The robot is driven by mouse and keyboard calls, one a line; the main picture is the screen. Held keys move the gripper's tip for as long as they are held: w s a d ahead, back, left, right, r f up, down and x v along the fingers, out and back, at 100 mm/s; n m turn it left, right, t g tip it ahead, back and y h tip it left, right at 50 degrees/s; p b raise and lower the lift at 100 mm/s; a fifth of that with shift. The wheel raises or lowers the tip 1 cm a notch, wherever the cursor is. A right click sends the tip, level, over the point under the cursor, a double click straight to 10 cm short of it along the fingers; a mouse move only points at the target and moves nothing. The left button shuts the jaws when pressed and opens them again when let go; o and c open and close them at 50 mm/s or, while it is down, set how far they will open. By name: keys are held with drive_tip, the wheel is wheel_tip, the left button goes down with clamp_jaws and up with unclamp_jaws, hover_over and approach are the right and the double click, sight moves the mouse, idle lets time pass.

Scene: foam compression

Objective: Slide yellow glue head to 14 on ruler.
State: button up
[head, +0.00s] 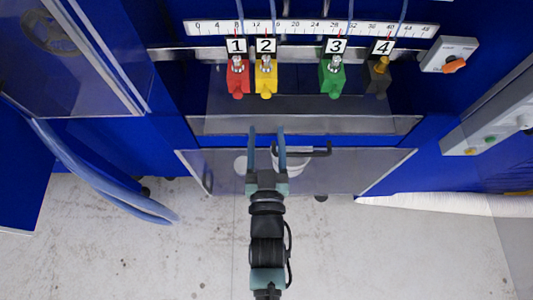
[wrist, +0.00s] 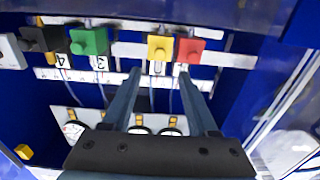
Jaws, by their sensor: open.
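The yellow glue head (head: 265,80), labelled 2, hangs on the rail just right of the red glue head (head: 238,80). Its thin red pointer meets the ruler (head: 310,28) near 16, though the small marks are hard to read. My gripper (head: 266,131) is open and empty, below and in front of the yellow head, roughly in line with it and apart from it. In the wrist view, the picture is turned over; the yellow head (wrist: 161,48) shows beyond my open gripper (wrist: 159,74), between the directions of its two fingers.
The green head (head: 332,80) and black head (head: 377,76) hang farther right. The red head sits close on the yellow head's left; a wider gap lies between yellow and green. A grey switch box (head: 449,54) is at right.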

drive_tip(key=shift+s+b, duration=0.4)
drive_tip(key=shift+s, duration=1.65)
drive_tip(key=w+r+t, duration=0.2)
drive_tip(key=w+r, duration=0.4)
drive_tip(key=r, duration=0.7)
drive_tip(key=w+r+t, duration=0.2)
drive_tip(key=w+r, duration=0.3)
drive_tip(key=r, duration=0.9)
drive_tip(key=s+r+t+b, duration=0.1)
drive_tip(key=s+r+t, duration=0.3)
drive_tip(key=r, duration=1)
drive_tip(key=s+r+t+b, duration=0.1)
drive_tip(key=s+r, duration=0.5)
drive_tip(key=r, duration=0.8)
wheel_tip(320, 180, down, 50)
drive_tip(key=b, duration=5)
drive_tip(key=shift+s+f, duration=0.15)
drive_tip(key=shift+f, duration=0.05)
